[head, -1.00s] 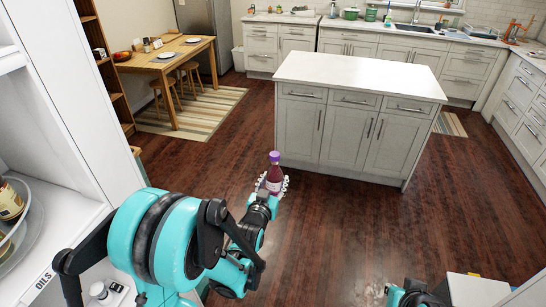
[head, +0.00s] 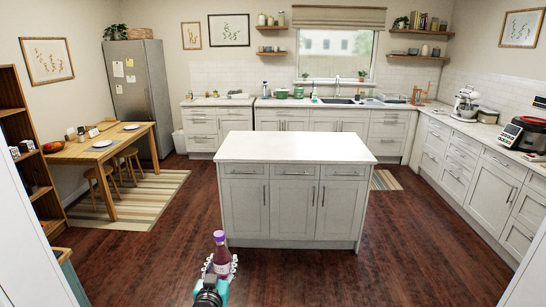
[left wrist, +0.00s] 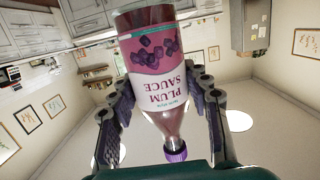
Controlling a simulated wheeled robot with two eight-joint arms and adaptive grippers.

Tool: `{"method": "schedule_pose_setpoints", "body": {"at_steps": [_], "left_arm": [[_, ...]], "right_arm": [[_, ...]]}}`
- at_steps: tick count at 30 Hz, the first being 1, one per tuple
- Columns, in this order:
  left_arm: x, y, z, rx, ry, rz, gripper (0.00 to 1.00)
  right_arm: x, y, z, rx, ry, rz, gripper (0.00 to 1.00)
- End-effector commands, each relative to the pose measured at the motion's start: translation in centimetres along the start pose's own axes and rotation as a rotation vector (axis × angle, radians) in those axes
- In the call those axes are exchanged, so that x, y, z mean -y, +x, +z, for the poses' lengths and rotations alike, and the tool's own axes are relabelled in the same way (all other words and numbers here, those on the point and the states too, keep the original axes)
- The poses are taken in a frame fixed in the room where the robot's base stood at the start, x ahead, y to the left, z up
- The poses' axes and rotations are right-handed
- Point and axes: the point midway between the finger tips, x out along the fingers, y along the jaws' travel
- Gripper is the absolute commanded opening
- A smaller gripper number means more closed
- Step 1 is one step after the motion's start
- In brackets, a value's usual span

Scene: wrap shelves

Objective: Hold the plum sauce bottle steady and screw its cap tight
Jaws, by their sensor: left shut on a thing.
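The plum sauce bottle (head: 221,258) is dark red with a pink and white label. It stands upright in my left gripper (head: 220,268), in front of the island in the head view. In the left wrist view the bottle (left wrist: 160,62) appears upside down, with both fingers of the left gripper (left wrist: 165,105) closed around its sides. Its purple cap (head: 219,236) sits on the neck; it also shows in the left wrist view (left wrist: 176,155). I cannot tell how tight the cap is. My right gripper is not in view.
A white-topped island (head: 295,148) stands just beyond the bottle. A wooden table (head: 98,147) with stools is at the left, on a striped rug (head: 140,203). Counters line the back and right walls. Dark wooden floor (head: 420,240) is free around the island.

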Motion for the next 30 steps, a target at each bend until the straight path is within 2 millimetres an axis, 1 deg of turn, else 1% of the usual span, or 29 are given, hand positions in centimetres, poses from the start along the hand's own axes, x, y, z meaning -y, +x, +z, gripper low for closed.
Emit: {"method": "schedule_pose_setpoints", "body": {"at_steps": [10, 14, 22, 28, 30], "left_arm": [[0.0, -0.1, 0.0, -0.001, 0.0, 0.001, 0.0], [-0.3, -0.4, 0.1, 0.001, 0.0, 0.011, 0.0], [-1.7, -2.4, 0.3, -0.001, 0.006, 0.068, 0.0], [-3.3, -4.8, 0.7, 0.0, 0.017, 0.133, 0.0], [-4.2, -6.0, 0.9, 0.002, 0.022, 0.167, 0.0]], "right_arm": [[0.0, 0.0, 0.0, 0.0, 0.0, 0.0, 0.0], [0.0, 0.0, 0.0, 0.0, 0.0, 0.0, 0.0], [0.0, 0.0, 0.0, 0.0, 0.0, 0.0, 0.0], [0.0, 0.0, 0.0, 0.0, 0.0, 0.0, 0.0], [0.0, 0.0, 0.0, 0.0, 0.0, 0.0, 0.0]]}}
